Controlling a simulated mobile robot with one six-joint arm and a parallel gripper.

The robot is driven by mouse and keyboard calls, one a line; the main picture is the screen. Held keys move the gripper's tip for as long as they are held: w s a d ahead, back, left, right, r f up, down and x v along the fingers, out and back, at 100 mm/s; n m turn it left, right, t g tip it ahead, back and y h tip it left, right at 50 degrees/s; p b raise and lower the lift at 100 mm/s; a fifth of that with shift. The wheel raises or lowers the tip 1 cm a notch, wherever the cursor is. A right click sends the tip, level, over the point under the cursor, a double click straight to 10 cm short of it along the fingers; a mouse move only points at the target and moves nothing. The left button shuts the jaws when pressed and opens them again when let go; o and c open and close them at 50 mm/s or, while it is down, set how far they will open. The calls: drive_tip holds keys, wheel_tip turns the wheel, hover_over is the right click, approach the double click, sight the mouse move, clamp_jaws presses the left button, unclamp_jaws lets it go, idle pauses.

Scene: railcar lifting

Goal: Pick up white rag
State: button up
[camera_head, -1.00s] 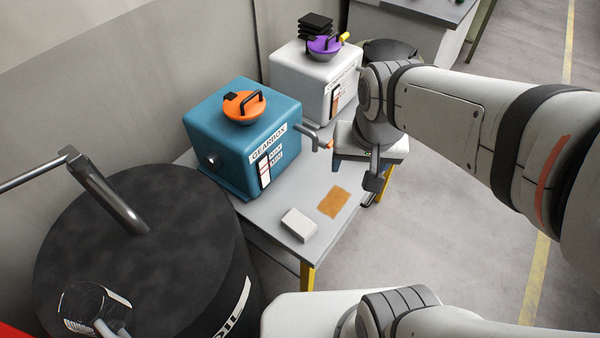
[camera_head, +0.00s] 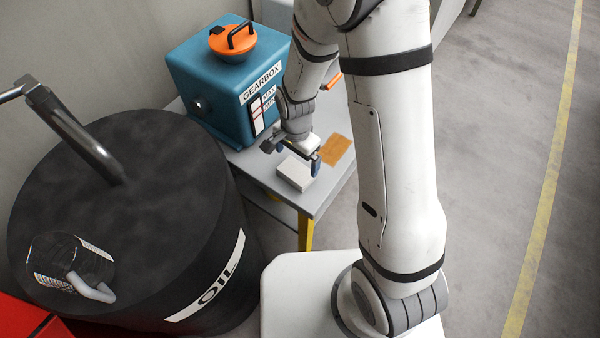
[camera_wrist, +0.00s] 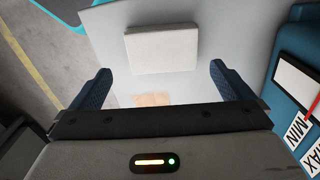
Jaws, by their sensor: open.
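The white rag (camera_head: 294,174) is a folded white block lying flat on the grey table near its front corner. It also shows in the wrist view (camera_wrist: 161,48), at the top middle, beyond the fingertips and between their lines. My gripper (camera_head: 298,156) is over the table at the rag's far side, pointing down. In the wrist view my gripper (camera_wrist: 161,82) is open, with its two blue fingers apart and nothing between them. In the head view a finger covers a small part of the rag.
An orange-brown rag (camera_head: 337,150) lies right of the white one on the table (camera_head: 322,192). The blue gearbox (camera_head: 213,98) with an orange cap (camera_head: 236,40) stands close behind and left. A black oil drum (camera_head: 120,215) stands left of the table. Floor at right is clear.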

sight(295, 172)
drive_tip(key=shift+s+a+f, duration=0.1)
drive_tip(key=shift+a+f, duration=0.05)
drive_tip(key=shift+f, duration=1.5)
drive_tip(key=shift+a+f, duration=0.1)
drive_tip(key=shift+f, duration=1.5)
drive_tip(key=shift+c, duration=0.6)
drive_tip(key=c, duration=0.6)
